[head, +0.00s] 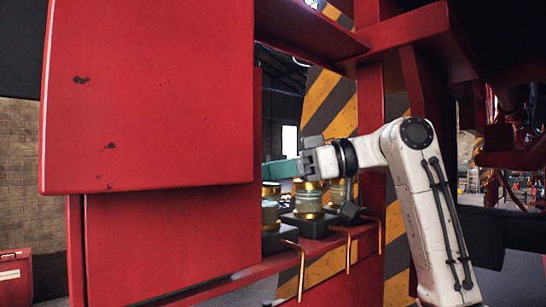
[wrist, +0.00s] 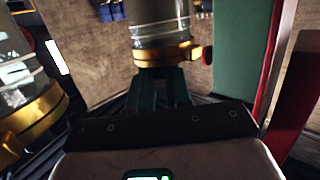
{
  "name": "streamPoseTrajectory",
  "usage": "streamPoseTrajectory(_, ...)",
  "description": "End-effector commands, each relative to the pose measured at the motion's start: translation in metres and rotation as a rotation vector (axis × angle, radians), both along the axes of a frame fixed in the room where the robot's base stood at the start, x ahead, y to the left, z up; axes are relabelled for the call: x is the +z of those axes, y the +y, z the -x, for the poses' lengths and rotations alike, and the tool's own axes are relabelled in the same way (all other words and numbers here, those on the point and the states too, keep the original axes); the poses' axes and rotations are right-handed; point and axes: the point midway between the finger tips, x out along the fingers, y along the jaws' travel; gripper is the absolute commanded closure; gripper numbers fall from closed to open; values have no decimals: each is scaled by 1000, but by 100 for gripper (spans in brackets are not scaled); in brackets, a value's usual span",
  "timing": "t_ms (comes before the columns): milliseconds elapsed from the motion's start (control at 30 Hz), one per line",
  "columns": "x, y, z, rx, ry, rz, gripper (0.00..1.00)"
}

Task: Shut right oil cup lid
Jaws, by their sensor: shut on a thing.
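Glass oil cups with gold bands stand in a row on a red ledge in the head view: a left one (head: 270,203), a middle one (head: 308,201) and a partly covered right one (head: 340,191). My gripper (head: 278,170) is over the row, its green fingers pointing left. In the wrist view the fingers (wrist: 162,88) meet the gold lid (wrist: 165,54) of one cup, which has a small red knob at its right. The gripper is shut on this lid. The exact contact and the lid's hinge are hidden. Another gold-banded cup (wrist: 35,112) is at the left.
A large red panel (head: 150,100) stands to the left and partly hides the row. Copper pipes (head: 302,265) hang below the ledge (head: 225,283). Red posts and a yellow-black striped plate (head: 330,100) stand close behind. A green surface (wrist: 243,50) rises at right in the wrist view.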

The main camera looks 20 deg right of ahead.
Motion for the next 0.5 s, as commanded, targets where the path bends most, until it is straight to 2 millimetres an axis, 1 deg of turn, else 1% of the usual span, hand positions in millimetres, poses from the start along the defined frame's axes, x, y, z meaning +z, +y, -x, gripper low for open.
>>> streamPoseTrajectory(333,-1,0,-1,-3,23,7,100)
streamPoseTrajectory(367,-1,0,-1,-3,23,7,80)
streamPoseTrajectory(500,-1,0,-1,-2,23,7,66)
